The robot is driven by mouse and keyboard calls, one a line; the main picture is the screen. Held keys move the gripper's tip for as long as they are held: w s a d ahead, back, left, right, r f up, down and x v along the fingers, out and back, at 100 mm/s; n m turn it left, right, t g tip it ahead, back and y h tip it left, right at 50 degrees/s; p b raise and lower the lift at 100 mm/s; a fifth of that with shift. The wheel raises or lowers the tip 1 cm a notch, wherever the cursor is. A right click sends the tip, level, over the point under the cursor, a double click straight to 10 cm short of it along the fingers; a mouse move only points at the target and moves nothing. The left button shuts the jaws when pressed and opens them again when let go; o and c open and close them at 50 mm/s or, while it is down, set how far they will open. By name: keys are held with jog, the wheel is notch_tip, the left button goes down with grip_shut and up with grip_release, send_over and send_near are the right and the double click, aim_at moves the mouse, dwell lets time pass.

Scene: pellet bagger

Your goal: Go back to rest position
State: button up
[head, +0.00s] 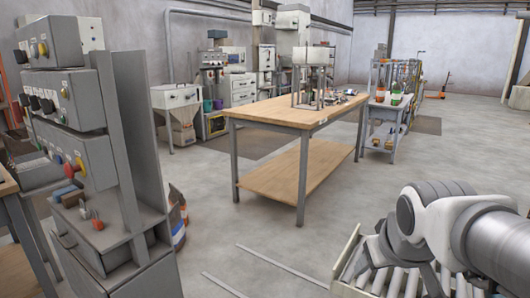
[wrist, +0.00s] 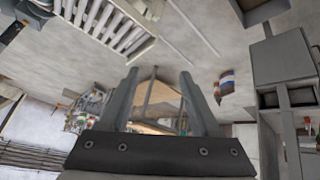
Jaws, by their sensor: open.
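My gripper (wrist: 157,95) shows in the wrist view with its two fingers apart and nothing between them. Past the fingers, that view shows the room tilted or upside down, with the wooden-topped table behind them. In the head view my arm comes in at the lower right, above a roller conveyor.
A grey control cabinet (head: 82,120) with buttons stands close at the left. A wooden workbench (head: 275,112) is in the middle. The roller conveyor (head: 348,262) is at the lower right. Open floor (head: 235,225) lies between the cabinet and conveyor.

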jog(key=s+a+m+g+y, duration=0.1)
jog(key=s+a, duration=0.5)
jog(key=s, duration=0.4)
notch_tip(320, 180, up, 22)
jog(key=p, duration=2.3)
jog(key=shift+w+d+f, duration=0.15)
jog(key=shift+d, duration=0.2)
jog(key=shift+c, duration=1)
jog(key=shift+d, duration=0.15)
